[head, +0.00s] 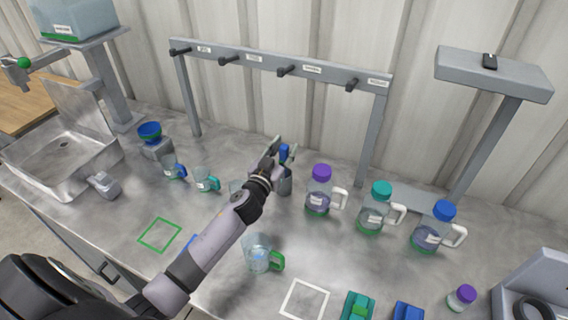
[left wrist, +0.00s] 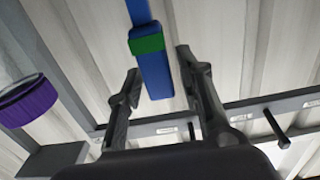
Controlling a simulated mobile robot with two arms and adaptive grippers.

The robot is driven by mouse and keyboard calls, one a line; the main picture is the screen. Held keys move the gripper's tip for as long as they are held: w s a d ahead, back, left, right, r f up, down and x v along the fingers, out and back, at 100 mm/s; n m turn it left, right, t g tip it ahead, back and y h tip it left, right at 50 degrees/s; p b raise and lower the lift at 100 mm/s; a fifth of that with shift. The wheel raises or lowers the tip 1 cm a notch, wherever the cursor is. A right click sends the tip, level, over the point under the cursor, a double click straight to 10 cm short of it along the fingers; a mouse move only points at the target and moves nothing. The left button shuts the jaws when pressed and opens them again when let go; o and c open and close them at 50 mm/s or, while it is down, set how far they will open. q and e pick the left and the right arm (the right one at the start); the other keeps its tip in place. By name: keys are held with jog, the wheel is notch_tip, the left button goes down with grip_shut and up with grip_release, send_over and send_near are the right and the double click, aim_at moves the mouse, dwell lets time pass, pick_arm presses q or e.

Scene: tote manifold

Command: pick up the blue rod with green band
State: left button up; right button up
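The blue rod (left wrist: 155,75) with its green band (left wrist: 148,44) shows in the left wrist view, between the two fingers of my left gripper (left wrist: 158,80). The fingers are spread, with a gap seen on each side of the rod. In the head view my left gripper (head: 278,150) is over the back middle of the bench, and a bit of the blue rod (head: 284,153) shows at its fingers. A grey block (head: 284,184) is just below; my gripper partly hides it. My right gripper is not in view.
Jugs with purple (head: 321,171), teal (head: 381,188) and blue (head: 444,209) lids stand to the right. A grey peg rack (head: 280,67) stands behind. A green-handled cup (head: 260,255) is in front, near my arm. A metal sink (head: 62,150) is at left.

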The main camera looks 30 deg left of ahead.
pick_arm(q)
grip_shut()
notch_tip(320, 180, up, 9)
jog(key=shift+r+p, duration=0.1)
jog(key=shift+p, duration=0.2)
notch_tip(320, 180, up, 5)
jog(key=p, duration=0.3)
jog(key=shift+p, duration=0.35)
jog(key=shift+f, duration=0.2)
